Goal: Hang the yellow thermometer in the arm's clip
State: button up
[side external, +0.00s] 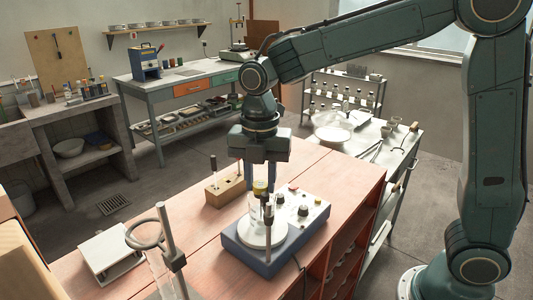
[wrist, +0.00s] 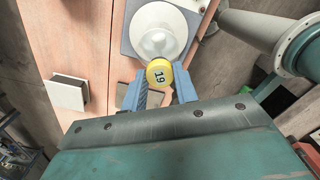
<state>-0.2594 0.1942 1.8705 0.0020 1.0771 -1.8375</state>
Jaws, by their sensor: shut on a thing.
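The yellow thermometer's round cap (wrist: 159,73), marked 19, sits between the blue fingers of my gripper (wrist: 160,88) in the wrist view. In the side view the yellow cap (side external: 260,187) shows between the fingers of my gripper (side external: 260,183), above a clear glass vessel (side external: 254,208) on a hotplate stirrer (side external: 252,252). The thermometer's stem is hidden in the wrist view and hard to make out against the glass in the side view. A small dark part (side external: 268,212) stands beside the glass; I cannot tell if it is the clip.
A wooden block (side external: 222,190) with upright thin items stands left of the stirrer. A metal stand with a ring (side external: 147,235) rises in the foreground. A white plate-like item (side external: 105,254) lies at the left of the bench. Bare bench top lies between them.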

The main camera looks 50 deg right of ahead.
jog(key=o, duration=1)
jog(key=shift+o, duration=0.5)
jog(key=o, duration=0.3)
jog(key=shift+r, duration=0.15)
jog(key=shift+r, duration=3.35)
